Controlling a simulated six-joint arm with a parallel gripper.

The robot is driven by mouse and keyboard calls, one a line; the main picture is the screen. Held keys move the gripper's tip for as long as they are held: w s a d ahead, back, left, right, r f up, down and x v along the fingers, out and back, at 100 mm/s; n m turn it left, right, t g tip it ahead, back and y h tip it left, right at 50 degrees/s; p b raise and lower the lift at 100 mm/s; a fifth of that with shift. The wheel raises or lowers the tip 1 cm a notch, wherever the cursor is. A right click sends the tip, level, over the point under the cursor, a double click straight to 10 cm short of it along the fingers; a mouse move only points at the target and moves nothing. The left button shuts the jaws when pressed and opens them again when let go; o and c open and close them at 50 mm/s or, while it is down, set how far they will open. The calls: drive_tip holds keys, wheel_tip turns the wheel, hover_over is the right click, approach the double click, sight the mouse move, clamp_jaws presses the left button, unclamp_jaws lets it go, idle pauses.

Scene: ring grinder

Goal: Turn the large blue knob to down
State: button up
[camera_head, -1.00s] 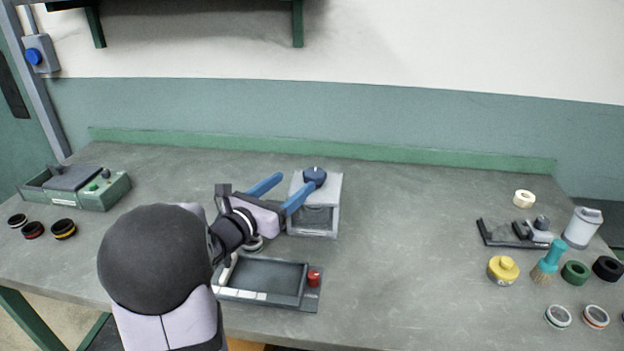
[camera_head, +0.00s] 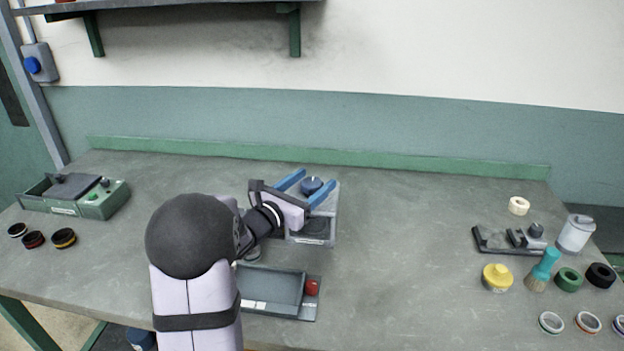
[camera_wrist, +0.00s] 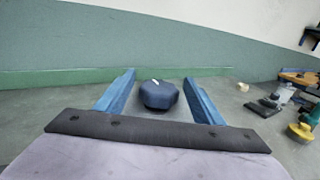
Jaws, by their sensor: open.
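The large blue knob (camera_head: 311,186) sits on top of a grey box-shaped machine (camera_head: 328,226) at the middle of the bench. My gripper (camera_head: 318,184) is open, with one blue finger on each side of the knob. In the wrist view the knob (camera_wrist: 159,95) stands between the two fingers (camera_wrist: 160,92), with a visible gap on both sides. A small white mark shows at the knob's far top edge, pointing away from my wrist. Whether the fingers are level with the knob is hard to tell.
A grey tray (camera_head: 310,312) with a red knob (camera_head: 312,288) lies in front of the machine. A green box (camera_head: 103,205) and several rings are at left. A yellow pot (camera_head: 497,278), a brush (camera_head: 543,270) and a dark fixture (camera_head: 490,243) are at right.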

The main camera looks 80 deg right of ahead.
drive_tip(key=shift+d, duration=0.1)
drive_tip(key=shift+c, duration=0.6)
drive_tip(key=c, duration=0.9)
drive_tip(key=shift+f+m+g+b, duration=0.1)
drive_tip(key=shift+m+g+b, duration=0.25)
drive_tip(key=shift+b, duration=0.55)
